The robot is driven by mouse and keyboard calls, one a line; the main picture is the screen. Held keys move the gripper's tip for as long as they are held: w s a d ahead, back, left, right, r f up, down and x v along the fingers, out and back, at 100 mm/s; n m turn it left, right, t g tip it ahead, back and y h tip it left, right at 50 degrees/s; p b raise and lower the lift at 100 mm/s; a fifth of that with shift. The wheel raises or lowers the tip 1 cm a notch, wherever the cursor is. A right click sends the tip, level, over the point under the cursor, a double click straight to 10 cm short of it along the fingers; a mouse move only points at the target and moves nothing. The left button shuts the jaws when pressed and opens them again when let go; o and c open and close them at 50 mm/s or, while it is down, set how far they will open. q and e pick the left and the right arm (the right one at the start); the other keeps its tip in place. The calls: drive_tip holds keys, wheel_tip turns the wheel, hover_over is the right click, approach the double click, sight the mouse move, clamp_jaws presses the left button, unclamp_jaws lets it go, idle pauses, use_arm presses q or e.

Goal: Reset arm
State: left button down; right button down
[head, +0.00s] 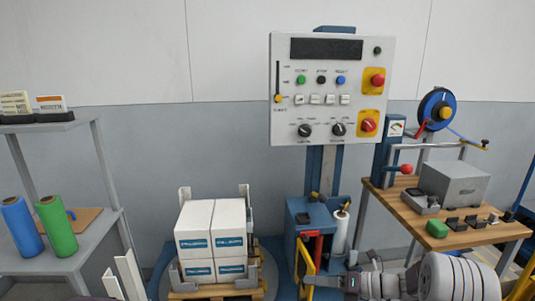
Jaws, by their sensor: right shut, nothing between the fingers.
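My right gripper (312,281) shows at the bottom, right of centre, with its arm coming in from the right. It is shut and empty, pointing left, in front of the wrapping machine's blue base (300,215). I cannot tell whether it touches the yellow part beside it. The control panel (288,118) stands upright above and well apart from the gripper. My left gripper is not in view.
White boxes (211,238) stand stacked on a wooden pallet (215,292) left of the gripper. A grey shelf (70,262) at left holds a blue roll (20,228) and a green roll (56,226). A wooden bench (480,236) at right carries a grey box (455,184) and small items.

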drive_tip(key=s+a+f+n+g+h, duration=0.1)
drive_tip(key=s+a+n+g+h, duration=0.25)
drive_tip(key=s+n, duration=0.45)
drive_tip(key=s+a+f+n+g+h, duration=0.1)
drive_tip(key=s+a+n+g+h, duration=0.25)
drive_tip(key=s+n, duration=0.45)
drive_tip(key=s+d+f+n+t+h, duration=0.1)
drive_tip(key=s+d+f+n+h, duration=0.25)
drive_tip(key=d+n, duration=0.2)
drive_tip(key=s+d+f+n+t+h, duration=0.1)
drive_tip(key=s+d+f+n+h, duration=0.15)
drive_tip(key=s+d+n, duration=0.35)
drive_tip(key=w+r+n+p, duration=0.1)
drive_tip(key=r+n+p, duration=0.1)
drive_tip(key=r+p, duration=0.7)
drive_tip(key=w+r+n+p, duration=0.2)
drive_tip(key=r+n+p, duration=0.1)
drive_tip(key=r+p, duration=0.6)
drive_tip(key=shift+w+r+t+h+p, duration=0.3)
drive_tip(key=shift+r+p, duration=0.05)
drive_tip(key=shift+r, duration=0.1)
drive_tip(key=shift+d, duration=0.1)
